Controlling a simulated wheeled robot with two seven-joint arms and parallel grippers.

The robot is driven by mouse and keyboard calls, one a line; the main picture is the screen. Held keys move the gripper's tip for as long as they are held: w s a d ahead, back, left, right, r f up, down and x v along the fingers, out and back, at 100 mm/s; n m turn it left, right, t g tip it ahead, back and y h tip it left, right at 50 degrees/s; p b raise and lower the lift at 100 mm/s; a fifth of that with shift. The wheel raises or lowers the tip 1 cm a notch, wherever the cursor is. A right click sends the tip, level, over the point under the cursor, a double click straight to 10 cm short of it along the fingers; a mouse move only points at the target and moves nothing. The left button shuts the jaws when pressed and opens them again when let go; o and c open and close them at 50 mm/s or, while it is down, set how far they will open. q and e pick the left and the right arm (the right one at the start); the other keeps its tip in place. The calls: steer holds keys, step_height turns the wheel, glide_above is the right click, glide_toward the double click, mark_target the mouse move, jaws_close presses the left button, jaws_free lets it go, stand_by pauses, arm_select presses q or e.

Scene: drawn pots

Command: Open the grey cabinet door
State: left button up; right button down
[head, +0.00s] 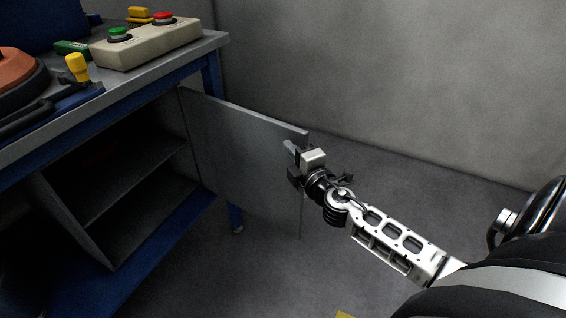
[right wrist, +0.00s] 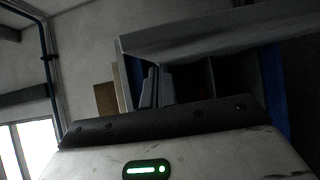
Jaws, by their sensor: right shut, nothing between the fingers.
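The grey cabinet door (head: 240,160) stands swung wide open in the head view, hinged at its left edge by the bench leg. The cabinet interior (head: 115,185) with its grey shelves is exposed to the left. My right gripper (head: 291,147) is at the door's free outer edge, near its upper corner. It is shut with nothing held. I cannot tell whether it touches the door. In the right wrist view a grey panel edge (right wrist: 200,40), likely the door, runs across the upper right, above my gripper's pale housing. My left gripper is out of view.
The blue-framed workbench (head: 215,40) carries a button box (head: 150,45) with green and red buttons, a yellow-knobbed part (head: 77,67) and an orange round object (head: 20,70). A grey wall (head: 400,80) stands behind. The floor (head: 265,265) in front of the door is clear.

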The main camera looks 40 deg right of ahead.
steer(key=shift+d, duration=0.15)
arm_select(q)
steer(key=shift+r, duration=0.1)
